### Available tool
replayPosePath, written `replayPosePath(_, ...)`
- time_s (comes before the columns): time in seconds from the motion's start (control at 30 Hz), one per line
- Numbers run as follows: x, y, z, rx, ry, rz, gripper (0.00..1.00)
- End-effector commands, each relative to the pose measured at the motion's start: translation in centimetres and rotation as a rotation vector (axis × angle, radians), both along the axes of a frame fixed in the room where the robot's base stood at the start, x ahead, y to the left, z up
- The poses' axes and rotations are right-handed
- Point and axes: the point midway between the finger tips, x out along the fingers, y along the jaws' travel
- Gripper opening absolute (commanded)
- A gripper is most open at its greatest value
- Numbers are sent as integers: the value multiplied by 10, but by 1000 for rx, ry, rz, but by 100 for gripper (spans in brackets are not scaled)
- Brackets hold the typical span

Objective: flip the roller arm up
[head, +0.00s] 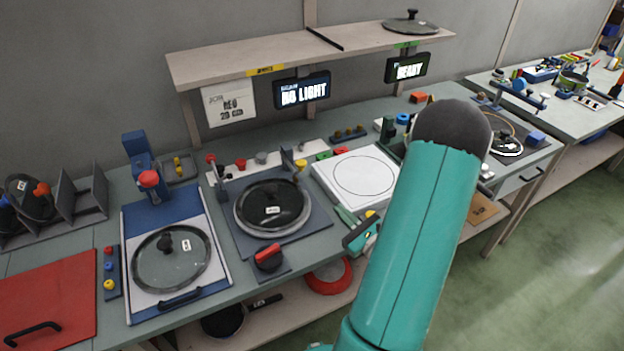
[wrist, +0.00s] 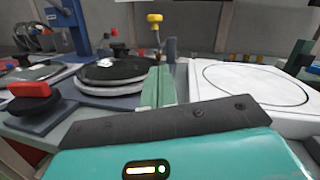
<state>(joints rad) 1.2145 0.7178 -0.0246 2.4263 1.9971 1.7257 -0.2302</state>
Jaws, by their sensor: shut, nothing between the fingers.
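My gripper (head: 342,213) is over the bench's front part, between the dark pan station and the white square plate. In the wrist view its green fingers (wrist: 158,85) are together, with nothing between them. I cannot tell for certain which part is the roller arm. A dark upright piece (head: 287,160) with a yellow knob (head: 300,165) stands behind the dark round pan (head: 271,206). In the wrist view a yellow-capped stem (wrist: 154,20) rises beyond the fingertips, apart from them. The pan (wrist: 116,72) is left of the fingers there.
A red-handled knob (head: 268,257) sits before the pan. The white plate (head: 352,172) with a drawn circle lies to the right. A blue board (head: 132,220) with a lidded pan is at left. A shelf (head: 240,58) and display screens (head: 302,90) are behind.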

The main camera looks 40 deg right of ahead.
Motion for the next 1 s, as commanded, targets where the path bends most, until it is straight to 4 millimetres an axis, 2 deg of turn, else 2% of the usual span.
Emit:
replayPosePath(0.13, 9, 0, 2, -2, -1, 4, 0)
replayPosePath(0.23, 22, 0, 4, -1, -1, 6, 0)
replayPosePath(0.67, 105, -6, 17, -3, -2, 8, 0)
replayPosePath(0.8, 117, -3, 35, -3, -1, 6, 0)
replayPosePath(1.0, 125, -2, 45, 0, -1, 6, 0)
